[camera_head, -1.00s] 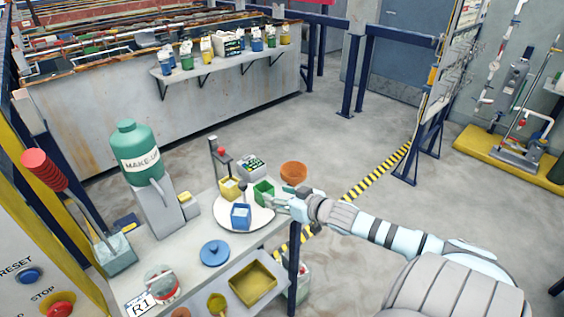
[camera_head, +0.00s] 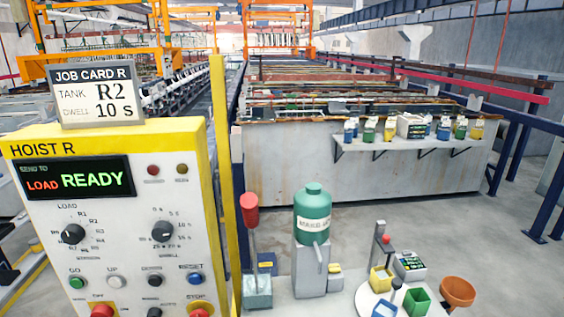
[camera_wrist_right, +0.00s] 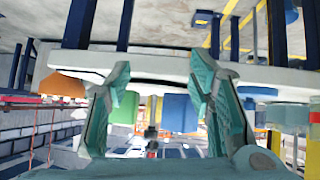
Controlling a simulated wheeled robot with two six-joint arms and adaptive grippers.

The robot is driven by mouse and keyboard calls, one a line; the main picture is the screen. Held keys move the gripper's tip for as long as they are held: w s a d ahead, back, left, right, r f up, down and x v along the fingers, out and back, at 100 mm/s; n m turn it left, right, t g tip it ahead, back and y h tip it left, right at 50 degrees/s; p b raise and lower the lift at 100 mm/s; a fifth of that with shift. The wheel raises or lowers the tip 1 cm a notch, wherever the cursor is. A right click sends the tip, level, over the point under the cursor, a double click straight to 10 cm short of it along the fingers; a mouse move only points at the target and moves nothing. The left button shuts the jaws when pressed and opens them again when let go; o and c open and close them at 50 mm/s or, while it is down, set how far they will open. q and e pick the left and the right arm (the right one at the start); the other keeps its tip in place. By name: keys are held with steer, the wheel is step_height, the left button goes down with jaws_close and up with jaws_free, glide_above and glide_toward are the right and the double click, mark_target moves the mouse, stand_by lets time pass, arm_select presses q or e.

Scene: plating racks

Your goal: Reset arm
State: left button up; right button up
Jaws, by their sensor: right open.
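My right gripper (camera_wrist_right: 160,78) shows in the right wrist view, with its two teal fingers spread apart and nothing held between them. Past the fingers, in a view that looks upside down, are a green cup (camera_wrist_right: 125,108) and a blue cup (camera_wrist_right: 180,113) at the white bench edge, with an orange bowl (camera_wrist_right: 60,85) to their left. Whether the fingers are near these cups in depth is hard to tell. No arm of mine shows in the head view now. My left gripper is in neither view.
The head view shows the hoist panel (camera_head: 110,215) reading READY, with a job card (camera_head: 97,95) on top. On the bench are a make-up bottle (camera_head: 313,215), a green cup (camera_head: 416,302), a yellow cup (camera_head: 381,280) and an orange bowl (camera_head: 457,291). A tank stands behind.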

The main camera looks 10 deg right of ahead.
steer(key=s+a+f+n+g, duration=0.1)
steer(key=s+a+g, duration=0.2)
steer(key=s+a, duration=0.35)
steer(key=s+a+f+g, duration=0.1)
steer(key=s+a+g, duration=0.25)
steer(key=s, duration=0.55)
step_height(320, 180, down, 20)
steer(key=s+g, duration=0.1)
steer(key=s, duration=0.2)
steer(key=s+d+f+g, duration=0.1)
steer(key=s+f, duration=1.1)
steer(key=s, duration=0.1)
steer(key=shift+s+d+f+y, duration=0.2)
steer(key=shift+s+y, duration=0.05)
steer(key=shift+y, duration=0.05)
